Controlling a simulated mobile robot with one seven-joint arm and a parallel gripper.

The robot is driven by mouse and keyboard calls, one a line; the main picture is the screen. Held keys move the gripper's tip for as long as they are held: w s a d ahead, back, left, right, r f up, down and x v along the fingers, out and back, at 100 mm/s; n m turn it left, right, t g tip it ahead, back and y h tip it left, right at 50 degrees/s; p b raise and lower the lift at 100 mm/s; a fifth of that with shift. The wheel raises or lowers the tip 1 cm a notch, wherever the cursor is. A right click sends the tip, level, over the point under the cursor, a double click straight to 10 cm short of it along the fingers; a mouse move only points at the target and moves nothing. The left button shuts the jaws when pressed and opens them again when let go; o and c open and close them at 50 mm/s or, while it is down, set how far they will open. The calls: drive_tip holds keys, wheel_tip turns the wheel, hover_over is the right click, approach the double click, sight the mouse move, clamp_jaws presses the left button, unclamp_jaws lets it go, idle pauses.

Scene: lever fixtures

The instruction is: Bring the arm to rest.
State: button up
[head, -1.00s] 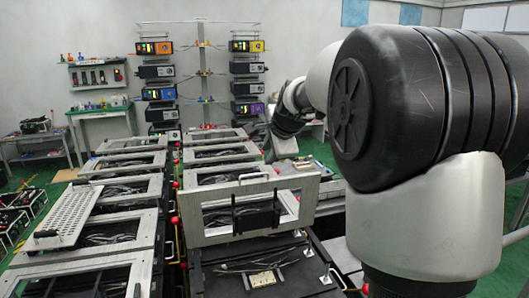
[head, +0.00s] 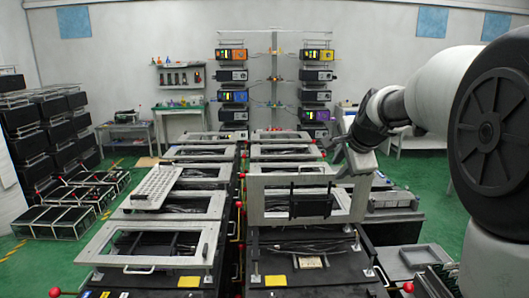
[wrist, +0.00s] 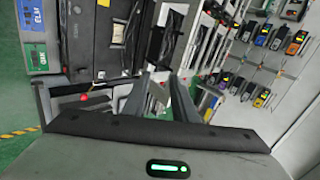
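My arm comes in from the right edge of the head view. My gripper (head: 338,158) hangs in the air at its end, to the right of the raised frame of the nearest right-row fixture (head: 303,196). In the wrist view two grey fingers of my gripper (wrist: 160,82) stand apart with a gap between them. I see nothing held in that gap. The raised frame stands tilted up, with a dark block at its middle. I cannot tell exactly how far the gripper is from the frame.
Two rows of framed fixtures run away from me; the nearest left frame (head: 150,257) lies low. A perforated plate (head: 154,188) rests on the left row. Black crates (head: 50,213) stand far left. A grey tray (head: 424,256) is at the right.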

drive_tip(key=s+a+n+g, duration=0.1)
drive_tip(key=s+a+n, duration=0.25)
drive_tip(key=s, duration=0.55)
drive_tip(key=s+a+n+g, duration=0.1)
drive_tip(key=s+a+n, duration=0.1)
drive_tip(key=s+n, duration=0.5)
drive_tip(key=s+f+n, duration=0.3)
drive_tip(key=s, duration=0.6)
drive_tip(key=s+f+n+g, duration=0.1)
drive_tip(key=s+f+n, duration=0.2)
drive_tip(key=s, duration=0.6)
drive_tip(key=shift+s+a+f, duration=0.2)
drive_tip(key=shift+s+f, duration=0.05)
drive_tip(key=shift+f, duration=0.5)
